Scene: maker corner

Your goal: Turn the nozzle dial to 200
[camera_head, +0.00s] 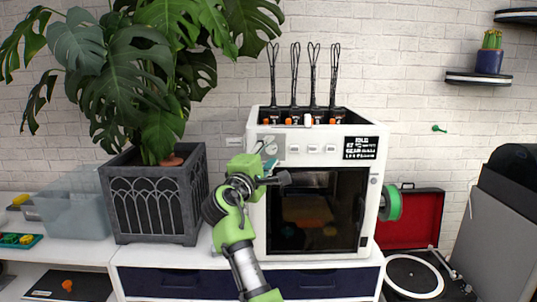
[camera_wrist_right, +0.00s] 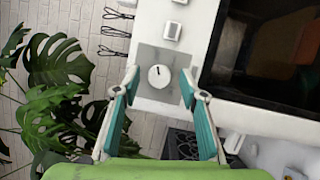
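The white 3D printer (camera_head: 322,128) stands on the white cabinet. Its round white nozzle dial sits on a grey plate (camera_head: 268,144) at the front panel's upper left; the gripper partly covers that corner. In the right wrist view the dial (camera_wrist_right: 158,78) shows whole, with a short dark mark near its upper edge. Its numbers are too small to read. My right gripper (camera_head: 271,168) is in front of the panel. In the wrist view its teal fingers (camera_wrist_right: 159,88) are spread apart on either side of the dial, with gaps, holding nothing. My left gripper is out of view.
More white controls (camera_head: 313,149) sit right of the dial, above the dark printer window (camera_head: 315,215). A planter (camera_head: 155,195) with a large leafy plant stands close on the left. A green spool (camera_head: 393,203) is on the printer's right side. A turntable (camera_head: 412,277) stands further right.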

